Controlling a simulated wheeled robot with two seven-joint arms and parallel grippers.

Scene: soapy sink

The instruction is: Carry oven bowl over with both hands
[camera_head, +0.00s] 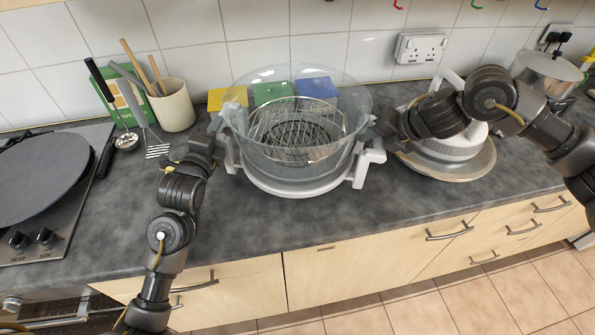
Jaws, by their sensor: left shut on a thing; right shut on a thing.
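The oven bowl (250,91) is a large clear glass bowl with wire racks inside, at the middle of the counter. It is upright, within a white base ring (290,190) with side handles. I cannot tell if it is lifted off that ring. My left gripper (219,125) is shut on the bowl's left side. My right gripper (376,124) is shut on its right side. The fingertips are small and partly hidden at both sides.
A hob with a dark round pan (40,175) is at the left. Yellow, green and blue (316,86) squares are behind the bowl.

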